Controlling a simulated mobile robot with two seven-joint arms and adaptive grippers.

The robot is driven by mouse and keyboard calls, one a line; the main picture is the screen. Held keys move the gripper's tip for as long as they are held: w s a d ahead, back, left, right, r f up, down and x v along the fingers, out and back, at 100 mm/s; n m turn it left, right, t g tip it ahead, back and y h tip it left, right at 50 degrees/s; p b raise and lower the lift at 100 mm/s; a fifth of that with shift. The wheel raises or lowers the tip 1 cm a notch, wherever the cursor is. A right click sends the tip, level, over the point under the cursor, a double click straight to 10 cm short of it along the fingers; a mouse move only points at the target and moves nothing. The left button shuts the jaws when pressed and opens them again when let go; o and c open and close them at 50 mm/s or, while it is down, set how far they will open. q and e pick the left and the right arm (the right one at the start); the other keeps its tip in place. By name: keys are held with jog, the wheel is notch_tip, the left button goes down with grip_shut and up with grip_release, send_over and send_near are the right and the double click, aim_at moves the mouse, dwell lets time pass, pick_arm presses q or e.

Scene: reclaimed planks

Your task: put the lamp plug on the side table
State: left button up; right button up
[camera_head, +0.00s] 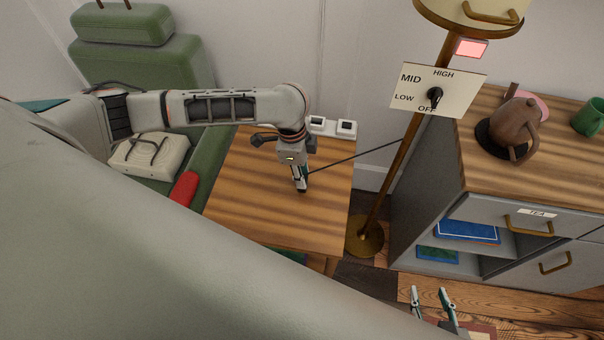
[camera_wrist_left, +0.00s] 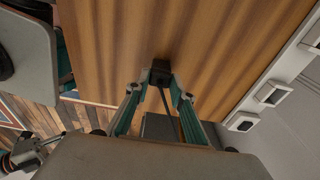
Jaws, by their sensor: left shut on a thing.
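The side table (camera_head: 250,205) has a striped wooden top, which also fills much of the left wrist view (camera_wrist_left: 110,50). My left gripper (camera_head: 301,186) points down over the middle of its top. In the left wrist view its fingertips (camera_wrist_left: 161,77) are shut on the small black lamp plug (camera_wrist_left: 160,70). The plug is at or just above the wood; I cannot tell if it touches. Its dark cord (camera_head: 350,157) stretches right to the lamp pole (camera_head: 400,160). My right gripper (camera_head: 429,291) is at the bottom of the head view, its fingers apart and empty.
A white socket strip (camera_head: 331,127) is at the table's back edge. A green chair (camera_head: 150,65) with a cream bag (camera_head: 150,157) and a red item (camera_head: 184,190) stands left. A grey cabinet (camera_head: 425,190) with a brown teapot (camera_head: 516,122) stands right.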

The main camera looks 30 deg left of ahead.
pick_arm(q)
jog(key=shift+f, duration=0.15)
jog(key=o, duration=1.1)
notch_tip(320, 180, up, 12)
jog(key=a+p, duration=0.1)
jog(key=p, duration=0.2)
jog(key=shift+s+a+p, duration=0.25)
jog(key=shift+p, duration=0.1)
